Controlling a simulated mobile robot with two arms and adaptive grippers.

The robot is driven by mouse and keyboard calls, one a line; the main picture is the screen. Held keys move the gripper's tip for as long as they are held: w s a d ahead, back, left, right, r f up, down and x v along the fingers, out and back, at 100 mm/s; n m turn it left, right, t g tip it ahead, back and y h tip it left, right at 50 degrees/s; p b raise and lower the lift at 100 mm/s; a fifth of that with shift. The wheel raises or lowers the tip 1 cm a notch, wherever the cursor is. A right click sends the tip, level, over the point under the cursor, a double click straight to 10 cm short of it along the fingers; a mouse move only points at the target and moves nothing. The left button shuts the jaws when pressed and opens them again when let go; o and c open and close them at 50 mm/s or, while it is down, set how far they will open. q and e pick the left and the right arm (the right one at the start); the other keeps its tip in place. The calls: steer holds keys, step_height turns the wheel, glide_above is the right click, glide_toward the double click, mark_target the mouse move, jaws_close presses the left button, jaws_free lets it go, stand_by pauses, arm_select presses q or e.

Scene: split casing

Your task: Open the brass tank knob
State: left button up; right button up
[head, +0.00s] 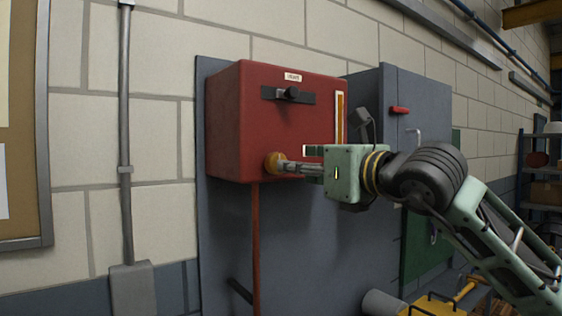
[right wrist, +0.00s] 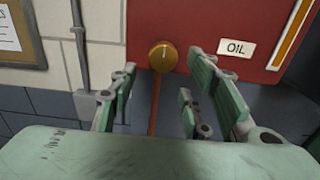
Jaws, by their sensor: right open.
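The brass knob (head: 274,162) sits low on the left front of the red tank (head: 262,110). In the right wrist view the round knob (right wrist: 163,57) shows a short line mark near its top, and an "OIL" label (right wrist: 236,47) is to its right. My right gripper (head: 285,166) reaches in from the right with its fingertips at the knob in the head view. In the right wrist view the right gripper (right wrist: 158,88) is open, its green-padded fingers apart, with the knob beyond and between them. I cannot tell whether a finger touches it. My left gripper is not in view.
A red pipe (head: 255,240) runs down below the tank. A grey cabinet with a red handle (head: 400,110) stands to the right. A conduit (head: 125,130) runs down the wall at left.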

mark_target(276, 165)
steer(key=p+x, duration=0.3)
steer(key=x, duration=0.4)
steer(key=shift+s+a+p, duration=0.1)
steer(key=shift+p, duration=0.3)
steer(key=shift+f, duration=0.1)
steer(key=shift+c, duration=0.4)
steer(key=c, duration=0.9)
steer(key=shift+f, duration=0.1)
steer(key=shift+c, duration=0.2)
